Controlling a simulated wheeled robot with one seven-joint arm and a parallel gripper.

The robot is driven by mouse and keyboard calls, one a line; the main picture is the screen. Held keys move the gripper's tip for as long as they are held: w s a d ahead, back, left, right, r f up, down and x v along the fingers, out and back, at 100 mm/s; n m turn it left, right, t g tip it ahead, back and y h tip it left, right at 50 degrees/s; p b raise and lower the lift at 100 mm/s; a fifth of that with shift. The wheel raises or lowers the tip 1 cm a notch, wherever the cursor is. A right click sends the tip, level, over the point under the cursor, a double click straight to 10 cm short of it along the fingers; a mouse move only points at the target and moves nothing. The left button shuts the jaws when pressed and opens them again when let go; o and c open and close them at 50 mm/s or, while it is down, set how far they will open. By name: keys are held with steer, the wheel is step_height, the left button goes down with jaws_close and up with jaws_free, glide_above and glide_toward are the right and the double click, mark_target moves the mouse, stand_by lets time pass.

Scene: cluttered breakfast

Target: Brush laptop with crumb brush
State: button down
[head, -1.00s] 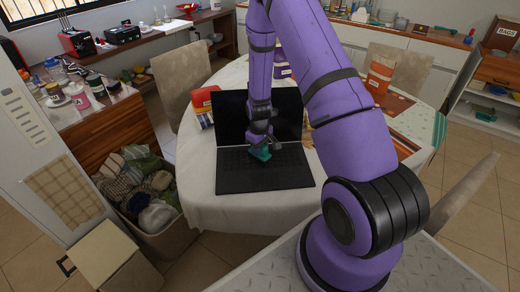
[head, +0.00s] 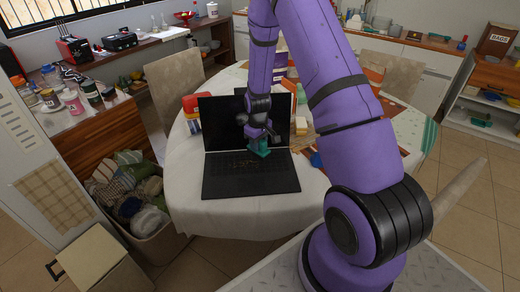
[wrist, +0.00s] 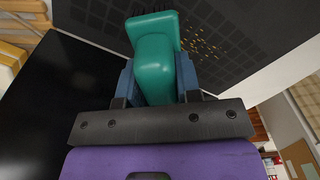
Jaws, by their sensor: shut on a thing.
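The open black laptop (head: 225,181) lies on the white round table, its screen (head: 218,122) standing up at the back. My gripper (head: 260,139) is shut on the teal crumb brush (head: 259,148) over the far right part of the keyboard, close to the screen. In the wrist view the brush (wrist: 154,62) sits between the two blue-grey fingers, its bristles toward the keyboard (wrist: 240,35). Yellow-brown crumbs (wrist: 202,43) lie on the keyboard beside the brush. I cannot tell whether the bristles touch the keys.
The white tablecloth (head: 205,212) is bare in front of the laptop. A red and yellow package (head: 192,108) stands behind it at the left. A blue item (head: 315,159) lies right of the laptop. A bin of cloths (head: 162,235) stands on the floor at left.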

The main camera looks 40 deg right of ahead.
steer(key=shift+r, duration=1.55)
